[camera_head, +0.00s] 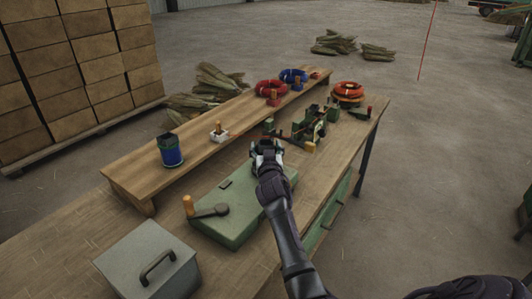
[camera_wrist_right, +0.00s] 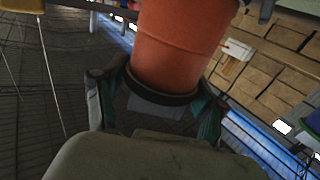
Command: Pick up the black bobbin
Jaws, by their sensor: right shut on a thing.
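My right gripper (camera_head: 268,146) is over the far part of the green box on the bench, close to the raised shelf. In the right wrist view its fingers (camera_wrist_right: 155,105) are shut around the black-rimmed base of a red-orange tapered cylinder (camera_wrist_right: 178,45). In the head view the gripper mostly hides this piece; I cannot tell for sure that it is the black bobbin. My left gripper is not in view.
The green box (camera_head: 230,222) with a crank lies below my arm. A grey lidded box (camera_head: 135,258) stands at the front left. The raised shelf (camera_head: 185,165) holds a blue-green can (camera_head: 171,150) and coloured coils. A green machine (camera_head: 312,125) stands beyond the gripper.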

